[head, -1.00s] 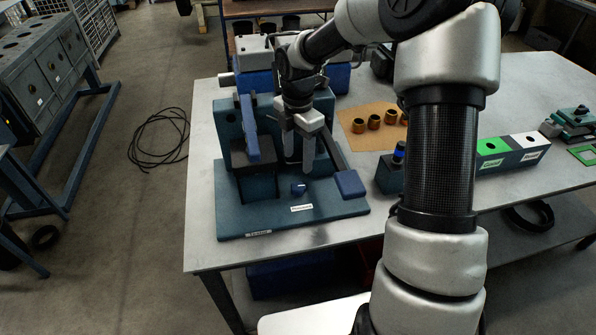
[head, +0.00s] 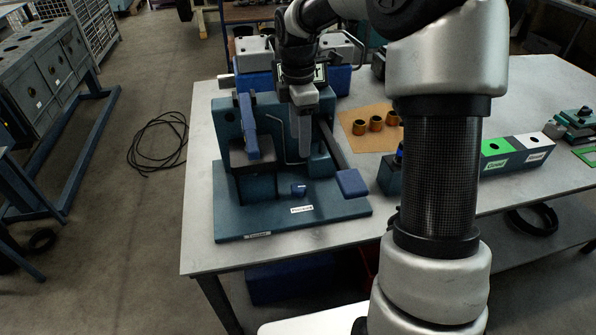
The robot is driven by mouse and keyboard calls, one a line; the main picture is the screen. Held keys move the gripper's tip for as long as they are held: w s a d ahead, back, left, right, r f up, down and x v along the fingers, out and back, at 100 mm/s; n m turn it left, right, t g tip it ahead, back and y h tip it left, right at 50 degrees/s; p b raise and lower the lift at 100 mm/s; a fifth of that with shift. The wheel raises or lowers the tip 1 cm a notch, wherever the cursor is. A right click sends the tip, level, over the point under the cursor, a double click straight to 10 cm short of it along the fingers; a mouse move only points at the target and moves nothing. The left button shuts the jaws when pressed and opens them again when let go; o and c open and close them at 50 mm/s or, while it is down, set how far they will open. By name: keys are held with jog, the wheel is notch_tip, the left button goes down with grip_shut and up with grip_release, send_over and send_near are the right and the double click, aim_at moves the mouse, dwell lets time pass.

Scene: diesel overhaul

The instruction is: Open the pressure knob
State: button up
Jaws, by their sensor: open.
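A small blue knob (head: 298,189) sits on the teal base plate of the test fixture (head: 240,223), behind a white label (head: 302,209) whose text is too small to read surely. I take it for the pressure knob. My gripper (head: 301,155) points down above and behind the knob in the picture, apart from it. Its fingers are seen edge-on, one hiding the other, so the gap between them does not show. Nothing is seen held. A blue lever handle (head: 249,128) stands upright left of my gripper, and a blue pad (head: 352,183) ends the long lever at right.
A dark block with a blue knob (head: 392,172) stands right of the fixture. Bronze rings (head: 376,124) lie on a brown mat (head: 352,114). A green and white labelled bin (head: 516,158) is farther right. The table's front left is bare.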

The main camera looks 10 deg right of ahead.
aim_at(298, 187)
jog(key=f+m+b, duration=0.2)
jog(key=f+m, duration=0.1)
jog(key=f, duration=0.2)
jog(key=f+m+b, duration=0.2)
jog(key=f+m, duration=0.1)
jog(key=f, duration=0.3)
jog(key=f+m+b, duration=0.2)
jog(key=f, duration=0.4)
jog(key=shift+a+f+m, duration=0.1)
jog(key=shift+a+m, duration=0.15)
jog(key=shift+m, duration=0.15)
jog(key=c, duration=1)
jog(key=shift+w+n, duration=0.1)
jog(key=shift+n, duration=0.6)
jog(key=shift+c, duration=0.2)
jog(key=o, duration=1)
jog(key=shift+o, duration=0.2)
notch_tip(298, 187, up, 18)
jog(key=p, duration=0.2)
jog(key=shift+f, duration=0.25)
